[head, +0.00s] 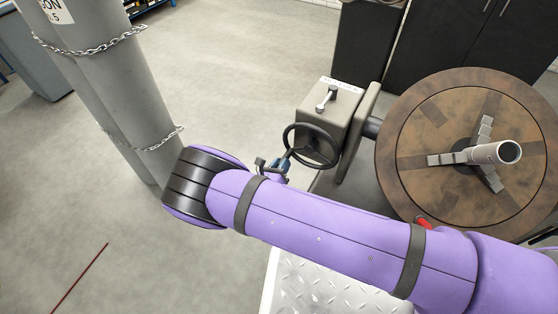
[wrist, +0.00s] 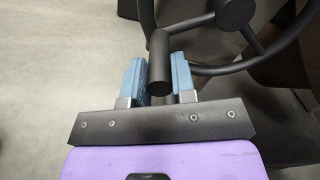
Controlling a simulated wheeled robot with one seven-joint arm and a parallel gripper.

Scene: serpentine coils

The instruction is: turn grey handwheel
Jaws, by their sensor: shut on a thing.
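The handwheel (head: 311,146) is a dark grey ring with spokes on the front of a beige machine box (head: 345,110). In the wrist view its rim (wrist: 225,69) and hub (wrist: 235,12) fill the top right. A short cylindrical handle (wrist: 159,62) sticks out from it. My gripper (wrist: 159,78) has its two blue fingers on either side of this handle, shut on it. In the head view my gripper (head: 281,164) is at the lower left of the wheel, small and partly hidden by my purple arm.
A large brown disc (head: 412,110) with a protruding metal tube (head: 495,152) stands to the right. Chained grey cylinders (head: 130,85) stand at the left. A white tread plate (head: 320,290) lies below my arm. Dark cabinets (head: 435,45) are behind. Open floor (head: 215,75) lies left of the machine.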

